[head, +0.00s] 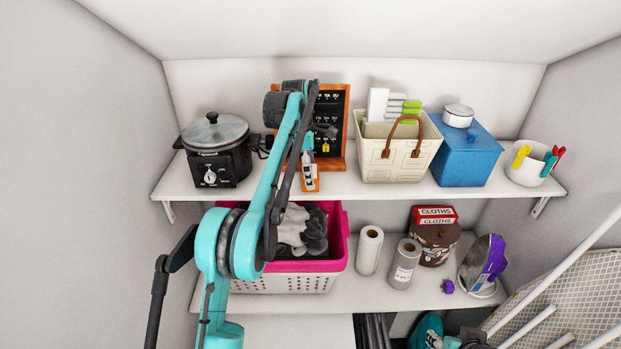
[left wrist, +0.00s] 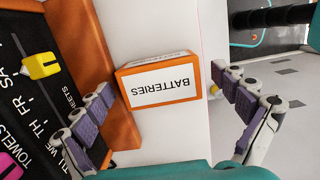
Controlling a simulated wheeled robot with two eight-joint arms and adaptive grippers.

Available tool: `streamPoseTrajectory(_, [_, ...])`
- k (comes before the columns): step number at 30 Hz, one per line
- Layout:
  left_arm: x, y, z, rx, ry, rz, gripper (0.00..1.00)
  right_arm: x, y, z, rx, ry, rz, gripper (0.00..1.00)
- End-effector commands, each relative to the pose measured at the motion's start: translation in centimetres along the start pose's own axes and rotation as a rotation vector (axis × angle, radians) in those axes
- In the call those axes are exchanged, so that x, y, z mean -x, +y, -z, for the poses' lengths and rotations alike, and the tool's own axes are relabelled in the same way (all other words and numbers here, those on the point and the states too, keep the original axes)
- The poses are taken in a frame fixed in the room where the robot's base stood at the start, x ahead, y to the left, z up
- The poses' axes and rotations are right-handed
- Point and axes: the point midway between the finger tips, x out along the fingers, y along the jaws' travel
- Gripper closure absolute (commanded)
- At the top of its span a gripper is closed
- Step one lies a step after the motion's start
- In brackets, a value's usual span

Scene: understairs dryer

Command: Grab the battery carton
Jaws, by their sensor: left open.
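The battery carton (left wrist: 163,84) is a small orange box with a white label reading BATTERIES. It stands on the white upper shelf in front of the wooden-framed board. In the head view only a little orange of the carton (head: 315,185) shows past my left gripper (head: 308,165). In the left wrist view my left gripper (left wrist: 167,86) is open, with one finger on each side of the carton. Gaps show between the fingers and the carton, so it is not gripped.
The black board (head: 330,110) stands close behind the carton. A slow cooker (head: 215,150) is left on the upper shelf (head: 375,187); a cream basket (head: 400,165) and blue box (head: 466,160) are right. A pink-rimmed basket (head: 335,262) and paper rolls (head: 369,250) stand below.

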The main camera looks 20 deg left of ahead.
Motion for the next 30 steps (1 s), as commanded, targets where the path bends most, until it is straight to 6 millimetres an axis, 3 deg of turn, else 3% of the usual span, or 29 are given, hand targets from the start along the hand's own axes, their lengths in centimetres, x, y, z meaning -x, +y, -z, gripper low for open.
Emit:
streamPoseTrajectory(7, [-0.16, -0.02, 0.00, 0.000, 0.000, 0.000, 0.03, 0.00, 0.00, 0.00, 0.000, 0.000, 0.000, 0.60])
streamPoseTrajectory(8, [-0.16, -0.02, 0.00, 0.000, 0.000, 0.000, 0.08, 0.00, 0.00, 0.00, 0.000, 0.000, 0.000, 0.60])
streamPoseTrajectory(14, [-0.16, -0.01, 0.01, 0.000, 0.000, 0.000, 0.61, 0.00, 0.00, 0.00, 0.000, 0.000, 0.000, 0.60])
streamPoseTrajectory(15, [-0.16, -0.01, 0.01, 0.000, 0.000, 0.000, 0.64, 0.00, 0.00, 0.00, 0.000, 0.000, 0.000, 0.60])
streamPoseTrajectory(30, [0.74, -0.42, -0.15, 0.000, 0.000, 0.000, 0.64, -0.59, 0.00, -0.42, 0.000, 0.000, 0.000, 0.60])
